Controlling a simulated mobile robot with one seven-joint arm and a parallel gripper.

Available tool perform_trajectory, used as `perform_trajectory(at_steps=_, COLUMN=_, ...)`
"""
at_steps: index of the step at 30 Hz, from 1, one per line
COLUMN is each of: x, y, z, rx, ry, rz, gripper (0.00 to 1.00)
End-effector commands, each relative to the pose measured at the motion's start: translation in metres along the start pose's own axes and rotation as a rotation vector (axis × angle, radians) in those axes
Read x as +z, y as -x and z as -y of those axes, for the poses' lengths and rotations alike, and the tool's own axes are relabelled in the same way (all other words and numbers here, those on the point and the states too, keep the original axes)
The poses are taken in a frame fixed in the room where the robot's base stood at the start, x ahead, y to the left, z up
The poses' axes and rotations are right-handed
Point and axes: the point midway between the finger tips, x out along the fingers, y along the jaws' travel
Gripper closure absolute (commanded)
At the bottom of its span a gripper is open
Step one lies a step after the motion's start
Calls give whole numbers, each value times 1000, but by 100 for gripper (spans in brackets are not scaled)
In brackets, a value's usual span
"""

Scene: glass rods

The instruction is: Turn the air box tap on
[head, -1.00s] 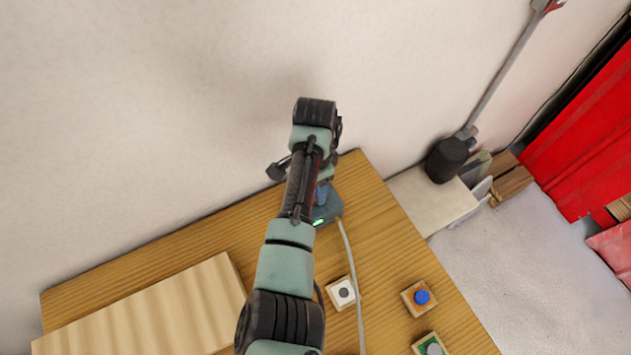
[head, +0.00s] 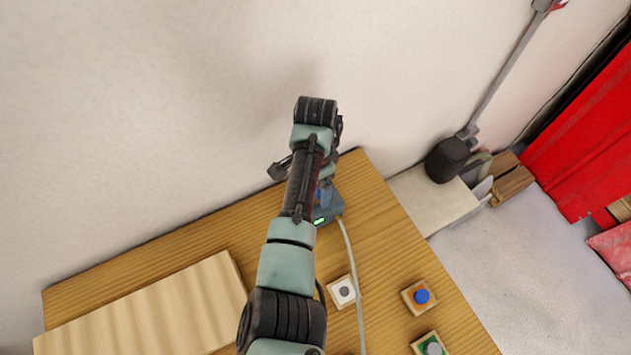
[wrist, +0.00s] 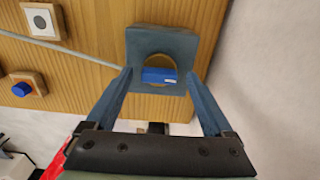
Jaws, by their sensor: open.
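My gripper (wrist: 159,73) is open, with one finger to each side of the tap in the picture. I see no contact between the fingers and the tap, and the exact depth is hard to tell. In the head view my arm covers most of the air box (head: 331,206); a small green light shows on its edge.
A pale cable (head: 350,255) runs from the air box across the wooden table (head: 375,220). Small button blocks, one white (head: 341,291) and one blue (head: 419,297), sit in front. A pale wooden board (head: 145,310) lies at left. The wall stands close behind.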

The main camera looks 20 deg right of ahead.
Motion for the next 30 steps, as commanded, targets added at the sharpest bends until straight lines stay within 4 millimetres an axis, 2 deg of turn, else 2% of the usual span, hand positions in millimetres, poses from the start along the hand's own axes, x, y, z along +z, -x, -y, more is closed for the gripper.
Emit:
perform_trajectory(at_steps=5, x=-1, y=4, z=0, rx=0, ry=-1, rz=-1, gripper=14)
perform_trajectory(at_steps=8, x=-1, y=17, z=0, rx=-2, ry=-1, rz=-3, gripper=14)
perform_trajectory(at_steps=22, x=0, y=114, z=1, rx=-3, ry=0, rz=-1, gripper=14)
perform_trajectory(at_steps=30, x=0, y=130, z=0, rx=0, ry=0, rz=0, gripper=14)
